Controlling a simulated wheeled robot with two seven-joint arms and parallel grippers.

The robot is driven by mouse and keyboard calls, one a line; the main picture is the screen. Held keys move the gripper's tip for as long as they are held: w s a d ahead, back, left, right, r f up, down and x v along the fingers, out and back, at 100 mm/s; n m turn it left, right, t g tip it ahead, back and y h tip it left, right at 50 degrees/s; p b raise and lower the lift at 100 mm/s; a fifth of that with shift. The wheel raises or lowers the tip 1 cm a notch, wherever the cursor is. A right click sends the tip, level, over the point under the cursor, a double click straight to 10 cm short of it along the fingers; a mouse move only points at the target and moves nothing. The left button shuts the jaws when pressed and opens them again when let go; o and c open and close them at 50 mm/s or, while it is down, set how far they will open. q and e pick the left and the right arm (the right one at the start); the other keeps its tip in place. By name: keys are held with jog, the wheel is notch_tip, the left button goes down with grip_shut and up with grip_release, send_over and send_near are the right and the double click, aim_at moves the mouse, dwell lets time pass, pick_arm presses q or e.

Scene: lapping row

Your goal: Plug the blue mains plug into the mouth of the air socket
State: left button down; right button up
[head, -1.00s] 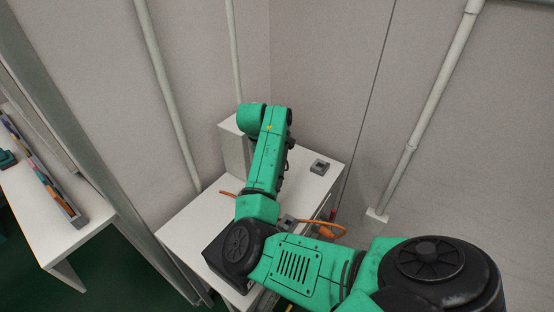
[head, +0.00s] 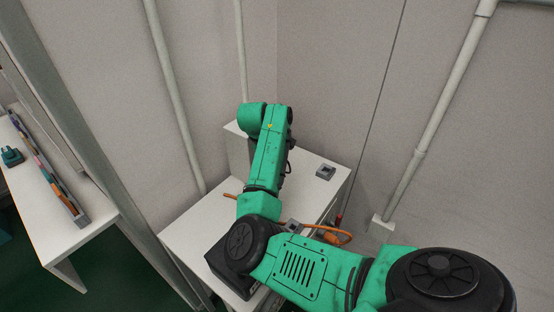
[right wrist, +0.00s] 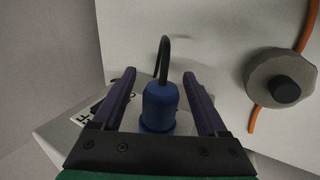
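The blue plug (right wrist: 160,106) shows in the right wrist view with a black cable looping up from its top. My right gripper (right wrist: 159,80) has its two dark purple fingers on either side of the plug, with gaps visible on both sides. In the head view my right arm hides that gripper and the plug. A grey round fitting (right wrist: 256,78) with a dark centre is at the right of the wrist view, by an orange line. I cannot tell whether it is the air socket. My left gripper is not in view.
A white table (head: 195,223) stands in the corner by the walls. It carries a small grey box (head: 326,172), and an orange cable (head: 332,238) lies near my arm. Another table (head: 55,235) at left holds a long tray of coloured pieces (head: 78,218) and a teal object (head: 12,156).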

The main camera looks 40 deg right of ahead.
jog(key=b+v, duration=0.1)
jog(key=v, duration=1.3)
jog(key=shift+r+b, duration=0.25)
jog(key=shift+b, duration=0.05)
